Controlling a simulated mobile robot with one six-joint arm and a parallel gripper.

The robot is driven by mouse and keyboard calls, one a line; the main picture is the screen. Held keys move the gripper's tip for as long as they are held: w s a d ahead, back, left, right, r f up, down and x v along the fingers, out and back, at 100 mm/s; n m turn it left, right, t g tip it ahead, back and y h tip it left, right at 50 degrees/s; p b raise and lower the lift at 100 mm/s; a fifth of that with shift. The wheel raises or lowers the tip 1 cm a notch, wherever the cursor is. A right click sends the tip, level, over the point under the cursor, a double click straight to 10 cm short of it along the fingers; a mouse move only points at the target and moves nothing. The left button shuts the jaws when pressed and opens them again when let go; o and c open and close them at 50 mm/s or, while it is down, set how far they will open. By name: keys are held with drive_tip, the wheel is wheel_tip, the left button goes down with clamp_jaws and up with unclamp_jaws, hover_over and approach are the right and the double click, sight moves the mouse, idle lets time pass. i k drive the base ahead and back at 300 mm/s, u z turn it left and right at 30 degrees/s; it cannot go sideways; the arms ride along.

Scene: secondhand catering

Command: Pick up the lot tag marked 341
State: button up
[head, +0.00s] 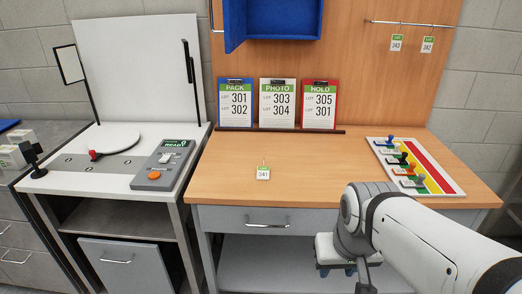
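My white arm reaches in from the lower right.
Two similar tags (396,43) hang on a rail at the upper right. Clipboards (277,103) stand along the back. A striped board with several coloured-handled stamps (421,162) lies at the right. A grey control box (163,165) stands on the left table. The bench around the tag is clear.

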sight(263, 172)
drive_tip(key=u, duration=0.05)
drive_tip(key=i, duration=0.95)
drive_tip(key=z, duration=0.1)
